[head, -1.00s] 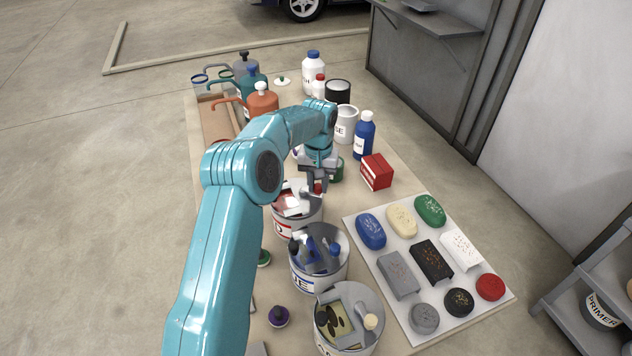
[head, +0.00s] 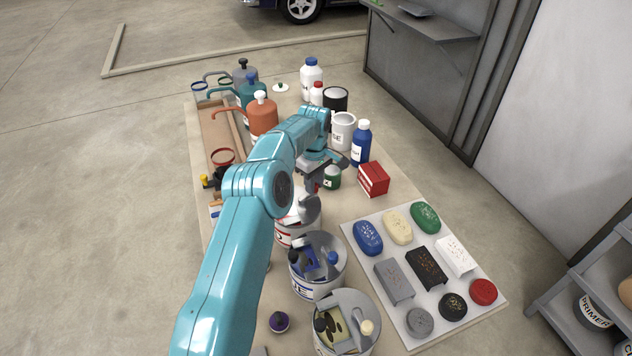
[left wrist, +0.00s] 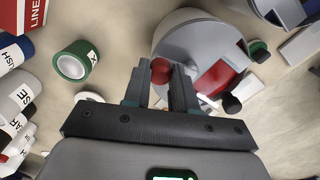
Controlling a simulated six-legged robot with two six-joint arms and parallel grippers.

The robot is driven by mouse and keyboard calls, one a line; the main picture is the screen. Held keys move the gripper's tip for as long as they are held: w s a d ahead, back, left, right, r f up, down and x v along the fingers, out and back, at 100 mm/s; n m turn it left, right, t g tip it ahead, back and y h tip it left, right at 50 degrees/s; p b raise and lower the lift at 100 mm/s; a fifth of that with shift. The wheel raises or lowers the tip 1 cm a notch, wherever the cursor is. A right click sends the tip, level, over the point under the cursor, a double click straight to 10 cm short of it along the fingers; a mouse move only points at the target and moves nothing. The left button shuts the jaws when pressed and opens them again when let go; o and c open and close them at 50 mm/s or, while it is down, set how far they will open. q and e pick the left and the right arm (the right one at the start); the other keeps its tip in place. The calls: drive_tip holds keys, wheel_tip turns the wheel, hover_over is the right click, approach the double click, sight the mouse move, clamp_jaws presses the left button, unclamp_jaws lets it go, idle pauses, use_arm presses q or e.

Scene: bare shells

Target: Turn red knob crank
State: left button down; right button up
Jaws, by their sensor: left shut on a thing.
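The red paint can (head: 291,236) stands on the table in the middle of the head view, partly hidden by my left arm. In the left wrist view its round grey lid (left wrist: 188,45) has an opening showing red and a dark knob (left wrist: 231,104) at one edge. The red crank knob (left wrist: 161,70) sits between the fingertips of my left gripper (left wrist: 160,86); the jaws are shut on it over the lid. In the head view my left gripper (head: 318,185) is at the can's far edge, and the knob is mostly hidden. My right gripper is not in view.
A blue can (head: 316,288) and another can (head: 345,335) stand nearer. A green tape roll (left wrist: 75,62), red box (head: 373,179) and blue bottle (head: 361,143) are close to the gripper. A white board (head: 393,318) with several coloured blocks lies at right.

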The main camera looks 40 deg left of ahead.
use_arm(q)
drive_tip(key=shift+a+n+p, duration=0.25)
drive_tip(key=shift+a+n, duration=0.15)
drive_tip(key=shift+n, duration=0.7)
drive_tip(key=shift+a+n+p, duration=0.25)
drive_tip(key=shift+a+n, duration=0.15)
drive_tip(key=shift+n, duration=0.7)
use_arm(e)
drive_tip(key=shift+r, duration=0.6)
use_arm(q)
drive_tip(key=c, duration=0.9)
unclamp_jaws()
